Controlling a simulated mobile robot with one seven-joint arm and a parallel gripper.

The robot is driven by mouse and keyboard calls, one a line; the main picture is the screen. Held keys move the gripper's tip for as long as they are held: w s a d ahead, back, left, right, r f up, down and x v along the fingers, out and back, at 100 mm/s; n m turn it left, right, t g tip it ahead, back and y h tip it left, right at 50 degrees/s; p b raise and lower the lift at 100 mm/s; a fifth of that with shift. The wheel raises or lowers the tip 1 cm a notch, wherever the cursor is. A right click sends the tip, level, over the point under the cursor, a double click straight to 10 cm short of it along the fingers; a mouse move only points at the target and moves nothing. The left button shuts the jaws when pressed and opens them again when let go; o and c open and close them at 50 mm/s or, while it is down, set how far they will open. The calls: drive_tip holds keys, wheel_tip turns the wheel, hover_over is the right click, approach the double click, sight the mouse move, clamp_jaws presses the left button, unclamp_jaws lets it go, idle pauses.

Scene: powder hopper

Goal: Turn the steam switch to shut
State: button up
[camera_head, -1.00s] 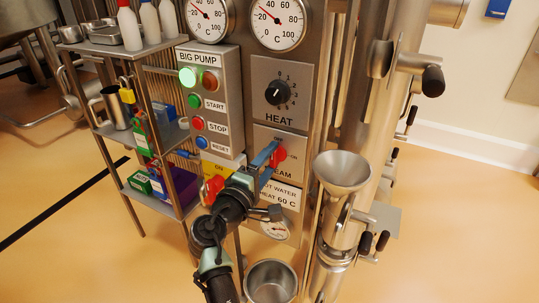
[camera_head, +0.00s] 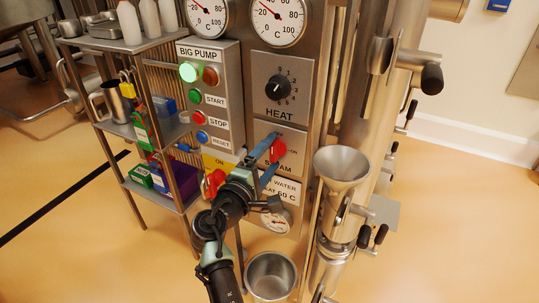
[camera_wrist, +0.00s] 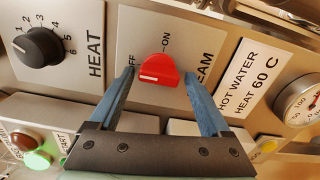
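The steam switch is a red knob (camera_head: 278,151) on the grey panel, below the heat dial. It also shows in the wrist view (camera_wrist: 158,72), with OFF lettering at its left and ON above it. The white line on the knob points left in the wrist view, toward the OFF side. My gripper (camera_head: 273,151) is open, its blue fingers reaching to the panel. In the wrist view my gripper (camera_wrist: 160,74) has one finger on each side of the knob, with gaps visible. The fingers partly hide the steam lettering.
The black heat dial (camera_wrist: 38,47) is beside the switch. A pressure gauge (camera_wrist: 298,100) and a hot water label (camera_wrist: 248,80) lie on the other side.

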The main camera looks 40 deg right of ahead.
drive_tip(key=shift+o, duration=0.2)
drive_tip(key=shift+a, duration=0.25)
drive_tip(key=v, duration=1.2)
drive_tip(key=shift+s+a, duration=0.2)
drive_tip(key=w+a+r+m+t+y, duration=0.3)
drive_tip(key=a+r+t, duration=0.2)
drive_tip(key=r, duration=0.5)
drive_tip(key=w+a+r+m+t+y, duration=0.25)
drive_tip(key=a+r+t, duration=0.3)
drive_tip(key=r, duration=0.55)
drive_tip(key=s+a+r+t+y, duration=0.55)
drive_tip(key=s+a+r, duration=0.2)
drive_tip(key=r, duration=0.45)
drive_tip(key=s+a+r+t+y, duration=0.55)
drive_tip(key=s+r, duration=0.35)
drive_tip(key=r, duration=0.2)
wheel_tip(320, 180, up, 13)
drive_tip(key=w+p, duration=0.1)
drive_tip(key=p, duration=1.3)
drive_tip(key=shift+w+g, duration=0.25)
drive_tip(key=shift+g, duration=0.2)
